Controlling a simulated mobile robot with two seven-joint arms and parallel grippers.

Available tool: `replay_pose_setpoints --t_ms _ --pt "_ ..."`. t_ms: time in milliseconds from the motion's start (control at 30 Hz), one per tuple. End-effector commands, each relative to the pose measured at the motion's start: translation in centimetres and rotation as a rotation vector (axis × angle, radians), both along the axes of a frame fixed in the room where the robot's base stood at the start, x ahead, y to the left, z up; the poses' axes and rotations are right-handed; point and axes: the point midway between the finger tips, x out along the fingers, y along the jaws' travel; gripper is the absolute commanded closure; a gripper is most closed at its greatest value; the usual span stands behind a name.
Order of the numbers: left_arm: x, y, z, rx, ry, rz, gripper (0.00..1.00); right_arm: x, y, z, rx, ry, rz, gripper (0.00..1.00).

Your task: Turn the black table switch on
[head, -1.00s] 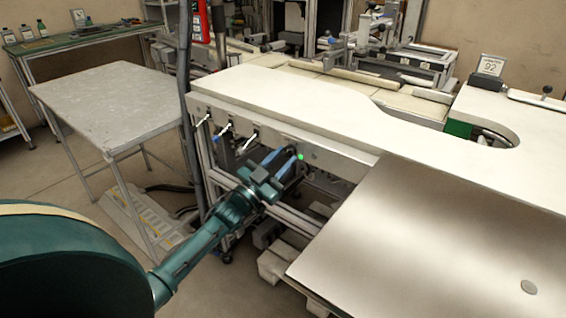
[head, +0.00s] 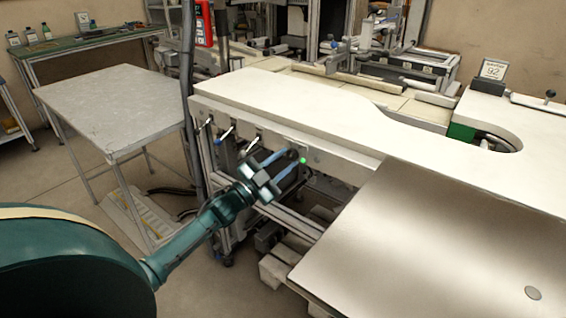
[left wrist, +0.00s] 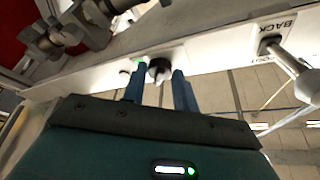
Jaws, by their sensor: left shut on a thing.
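The black table switch (left wrist: 158,68) is a round black knob with a pale pointer on the white panel under the tabletop edge. It shows between the two blue fingers of my left gripper (left wrist: 160,88) in the left wrist view. The fingers are shut on it. In the head view my left gripper (head: 291,156) reaches the table's front panel and mostly hides the knob. A small green light (head: 303,160) glows beside the fingertips; it also shows next to the knob in the left wrist view (left wrist: 140,60). My right gripper is not in view.
Several metal levers, one of them here (head: 226,134), stick out of the panel left of my gripper. A lever labelled BACK (left wrist: 271,45) is near in the left wrist view. The white tabletop (head: 290,105) overhangs above. A grey side table (head: 110,105) stands left.

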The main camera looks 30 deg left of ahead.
Motion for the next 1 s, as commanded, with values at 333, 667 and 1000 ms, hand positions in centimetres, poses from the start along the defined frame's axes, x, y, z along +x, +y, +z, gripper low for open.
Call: replay_pose_setpoints --t_ms 333,667,1000 --pt "0.0 0.0 -0.1 -0.001 0.001 0.000 0.54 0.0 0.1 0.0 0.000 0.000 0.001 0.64" --pt "-0.2 0.1 -0.1 -0.002 0.001 0.000 0.50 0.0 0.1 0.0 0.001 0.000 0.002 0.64" --pt "-5.5 1.8 -2.1 0.001 0.007 0.001 0.50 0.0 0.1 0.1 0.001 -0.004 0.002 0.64"
